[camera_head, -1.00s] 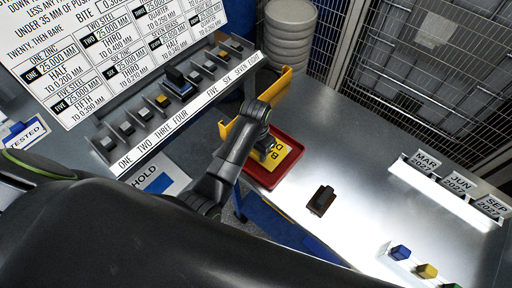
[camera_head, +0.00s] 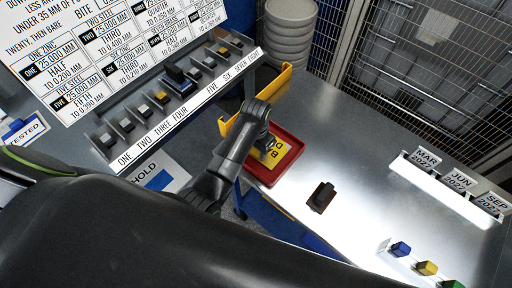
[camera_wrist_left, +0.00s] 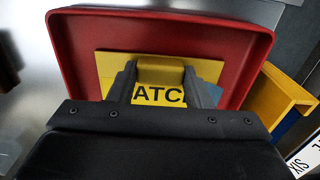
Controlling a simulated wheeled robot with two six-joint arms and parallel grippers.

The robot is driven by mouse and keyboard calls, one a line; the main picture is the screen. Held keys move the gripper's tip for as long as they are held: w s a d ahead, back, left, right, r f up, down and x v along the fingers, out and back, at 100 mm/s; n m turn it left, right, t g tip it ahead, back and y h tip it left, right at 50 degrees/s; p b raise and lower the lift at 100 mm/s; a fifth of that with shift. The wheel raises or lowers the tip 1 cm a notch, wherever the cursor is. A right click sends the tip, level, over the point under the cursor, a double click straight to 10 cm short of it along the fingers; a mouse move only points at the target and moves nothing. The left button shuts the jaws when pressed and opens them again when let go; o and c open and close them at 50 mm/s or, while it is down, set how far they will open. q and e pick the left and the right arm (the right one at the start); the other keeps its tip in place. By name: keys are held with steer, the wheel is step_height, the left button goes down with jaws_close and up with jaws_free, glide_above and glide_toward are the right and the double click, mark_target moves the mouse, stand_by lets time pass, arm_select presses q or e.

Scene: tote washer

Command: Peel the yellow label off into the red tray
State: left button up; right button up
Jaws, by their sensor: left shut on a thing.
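The yellow label (camera_head: 287,151) with black print is over the red tray (camera_head: 271,178) on the metal table. My left gripper (camera_head: 268,146) reaches down over the tray from the left. In the left wrist view its fingers (camera_wrist_left: 162,84) are shut on a yellow part of the label, in front of the flat yellow sheet (camera_wrist_left: 208,70) with the letters "ATC". The red tray (camera_wrist_left: 70,60) frames the label there. I cannot tell whether the label touches the tray floor. My right gripper does not show.
A yellow bin (camera_head: 284,82) stands behind the tray. A dark block (camera_head: 321,197) lies on the table to the right. A rack (camera_head: 166,122) with several small blocks is at the left. Date signs (camera_head: 456,181) and coloured blocks (camera_head: 427,268) are at the right.

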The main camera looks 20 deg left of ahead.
arm_select(q)
steer(key=shift+f, duration=0.1)
steer(key=o, duration=1.1)
steer(key=shift+r+p, duration=1.4)
steer(key=shift+p, duration=0.25)
steer(key=shift+r+p, duration=0.55)
steer(key=shift+r, duration=1.55)
